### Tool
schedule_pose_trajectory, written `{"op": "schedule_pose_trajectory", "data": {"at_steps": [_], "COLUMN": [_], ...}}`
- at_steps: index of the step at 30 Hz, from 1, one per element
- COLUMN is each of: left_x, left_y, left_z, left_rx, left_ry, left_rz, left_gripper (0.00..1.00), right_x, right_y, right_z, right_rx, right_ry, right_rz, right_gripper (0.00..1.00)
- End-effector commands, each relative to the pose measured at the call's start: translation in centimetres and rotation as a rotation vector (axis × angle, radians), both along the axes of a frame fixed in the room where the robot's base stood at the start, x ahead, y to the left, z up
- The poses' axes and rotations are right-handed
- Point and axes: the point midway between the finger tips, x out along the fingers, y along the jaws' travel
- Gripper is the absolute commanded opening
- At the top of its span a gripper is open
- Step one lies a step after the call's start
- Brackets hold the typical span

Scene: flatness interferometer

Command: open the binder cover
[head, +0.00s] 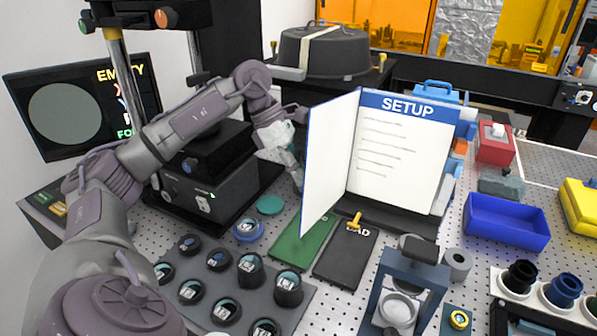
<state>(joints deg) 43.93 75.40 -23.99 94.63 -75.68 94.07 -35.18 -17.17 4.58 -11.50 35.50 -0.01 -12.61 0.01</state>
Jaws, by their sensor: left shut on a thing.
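The binder (401,150) stands upright on a dark stand, with its white SETUP page facing me. Its cover (331,160), white inside with a blue edge, is swung out to the left and stands at an angle to the page. My left gripper (297,174) is at the cover's outer left edge and is shut on it; the fingertips are partly hidden by the cover. My right gripper is not in view.
Green (303,240) and black (345,254) plates lie below the cover. A grey tray (215,310) of round optics is at the front left. A dark instrument (215,185) stands left of the cover. A blue bin (506,222) is at the right.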

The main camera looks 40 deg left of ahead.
Motion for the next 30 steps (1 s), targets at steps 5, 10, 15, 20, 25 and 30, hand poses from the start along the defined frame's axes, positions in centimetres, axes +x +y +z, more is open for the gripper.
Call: {"op": "schedule_pose_trajectory", "data": {"at_steps": [5, 10, 15, 20, 25, 30], "left_x": [-0.03, -0.02, -0.04, -0.06, -0.01, 0.04], "left_y": [0.03, 0.05, 0.06, 0.06, 0.05, 0.05], "left_z": [-0.16, -0.2, -0.22, -0.24, -0.19, -0.15], "left_rx": [0.001, 0.002, 0.003, 0.003, 0.003, 0.002], "left_ry": [0.007, 0.009, 0.009, 0.011, 0.008, 0.006], "left_rz": [-0.001, -0.001, -0.001, -0.001, -0.001, 0.0], "left_gripper": [0.0, 0.0, 0.0, 0.12, 0.37, 0.37], "right_x": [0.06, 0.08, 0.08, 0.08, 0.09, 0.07], "right_y": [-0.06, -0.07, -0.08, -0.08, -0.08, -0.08], "right_z": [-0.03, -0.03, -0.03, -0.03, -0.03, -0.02], "right_rx": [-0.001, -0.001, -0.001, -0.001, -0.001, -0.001], "right_ry": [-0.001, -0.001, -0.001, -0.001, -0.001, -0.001], "right_rz": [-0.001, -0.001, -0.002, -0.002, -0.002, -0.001], "right_gripper": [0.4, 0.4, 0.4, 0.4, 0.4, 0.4]}}
